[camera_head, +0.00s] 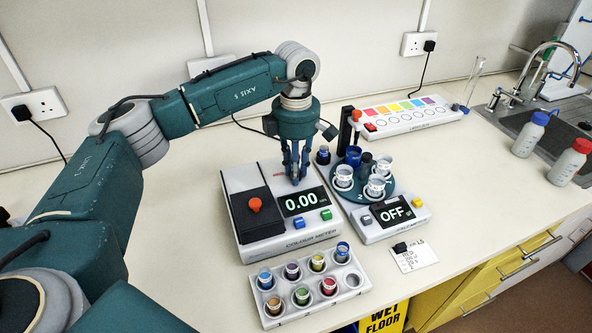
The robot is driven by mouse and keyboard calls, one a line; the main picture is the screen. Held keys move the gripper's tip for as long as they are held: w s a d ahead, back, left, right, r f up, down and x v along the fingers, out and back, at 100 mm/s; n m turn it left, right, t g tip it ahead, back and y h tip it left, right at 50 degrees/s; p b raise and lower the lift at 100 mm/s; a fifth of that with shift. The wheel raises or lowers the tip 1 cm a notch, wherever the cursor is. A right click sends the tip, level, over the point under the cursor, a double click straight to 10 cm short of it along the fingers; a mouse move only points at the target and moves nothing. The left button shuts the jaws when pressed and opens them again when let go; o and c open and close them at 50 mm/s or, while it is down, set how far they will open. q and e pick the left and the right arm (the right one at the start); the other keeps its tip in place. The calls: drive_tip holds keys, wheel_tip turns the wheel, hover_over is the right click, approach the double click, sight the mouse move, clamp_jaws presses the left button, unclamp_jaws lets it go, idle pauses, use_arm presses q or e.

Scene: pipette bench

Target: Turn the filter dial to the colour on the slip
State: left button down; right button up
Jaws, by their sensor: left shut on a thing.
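The colour meter (243,236) stands on the bench, with a black lid bearing an orange knob (255,204) and a display reading 0.00. My left gripper (295,179) points down at the back right of the meter's top, behind the display. It is shut on what appears to be the filter dial, which the fingers mostly hide. A small reddish mark shows just left of the fingertips. The dial's setting cannot be read. A white paper slip (416,262) with small print lies right of the meter, a black object on its top edge; I cannot make out a colour word. My right gripper is not in view.
A rack (262,311) of coloured vials stands in front of the meter. Right of it is a device reading OFF (373,230), with cups on a round plate. A colour-strip panel (375,130) lies behind. Two bottles and a sink are at right. The left bench is clear.

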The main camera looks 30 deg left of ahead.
use_arm(q)
drive_tip(key=shift+w+r, duration=0.2)
drive_tip(key=shift+r, duration=0.05)
drive_tip(key=c, duration=1.5)
unclamp_jaws()
drive_tip(key=shift+c, duration=0.2)
drive_tip(key=shift+s+f, duration=0.1)
drive_tip(key=shift+s, duration=0.05)
wheel_tip(320, 180, up, 12)
